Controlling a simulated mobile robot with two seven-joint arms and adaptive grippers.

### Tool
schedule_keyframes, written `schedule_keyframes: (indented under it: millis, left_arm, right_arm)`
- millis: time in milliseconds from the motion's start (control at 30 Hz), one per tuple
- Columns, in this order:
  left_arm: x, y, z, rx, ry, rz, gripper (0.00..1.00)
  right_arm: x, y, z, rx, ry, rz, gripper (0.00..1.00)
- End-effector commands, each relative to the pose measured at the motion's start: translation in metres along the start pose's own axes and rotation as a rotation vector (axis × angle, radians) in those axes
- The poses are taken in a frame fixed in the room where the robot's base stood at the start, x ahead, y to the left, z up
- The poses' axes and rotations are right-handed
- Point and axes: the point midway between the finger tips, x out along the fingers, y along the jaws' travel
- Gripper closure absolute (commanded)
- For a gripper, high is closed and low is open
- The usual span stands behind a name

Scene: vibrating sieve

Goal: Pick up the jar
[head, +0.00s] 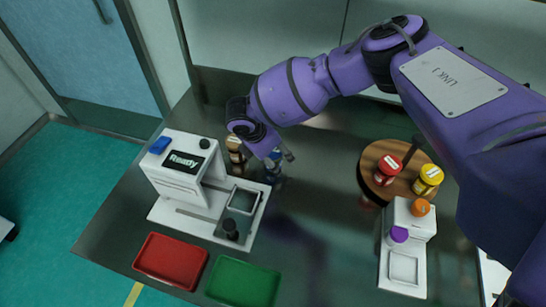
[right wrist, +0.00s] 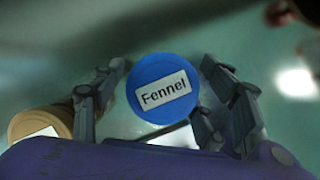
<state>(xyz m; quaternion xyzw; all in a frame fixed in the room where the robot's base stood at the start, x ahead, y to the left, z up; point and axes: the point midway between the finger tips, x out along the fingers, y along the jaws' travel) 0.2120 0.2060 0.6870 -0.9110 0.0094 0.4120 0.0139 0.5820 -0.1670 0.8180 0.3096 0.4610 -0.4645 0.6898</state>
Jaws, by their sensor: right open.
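A jar with a blue lid labelled "Fennel" (right wrist: 160,105) shows from above in the right wrist view. The same blue jar (head: 273,171) is partly hidden by my right gripper in the head view. My right gripper (head: 281,155) is open over it. In the right wrist view the gripper's fingers (right wrist: 163,70) stand on either side of the lid, with gaps showing. A jar with a tan lid (right wrist: 36,124) is just left of the left finger; it also shows in the head view (head: 235,148). My left gripper is not in view.
A white sieve machine (head: 182,172) reading "Ready" stands left of the jars. A red tray (head: 171,262) and a green tray (head: 243,284) lie in front. A round wooden stand (head: 371,168) with red-lidded and yellow-lidded jars and a small white device (head: 403,240) are at right.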

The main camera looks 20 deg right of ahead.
Motion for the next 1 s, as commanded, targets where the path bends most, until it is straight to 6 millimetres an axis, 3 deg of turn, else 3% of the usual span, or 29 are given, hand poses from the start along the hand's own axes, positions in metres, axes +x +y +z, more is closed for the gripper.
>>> schedule_keyframes:
  millis: [267,633,1000]
  left_arm:
    - [0.003,0.005,-0.011,-0.007,0.019,0.004,0.60]
    - [0.004,0.007,-0.009,-0.012,0.016,0.006,0.60]
    - [0.002,0.004,-0.004,-0.005,0.006,0.004,0.60]
  right_arm:
    - [0.002,0.000,0.000,0.000,0.001,0.001,0.35]
    - [0.002,0.000,0.000,0.000,0.001,0.001,0.83]
    - [-0.004,0.001,0.003,0.001,0.000,0.002,0.83]
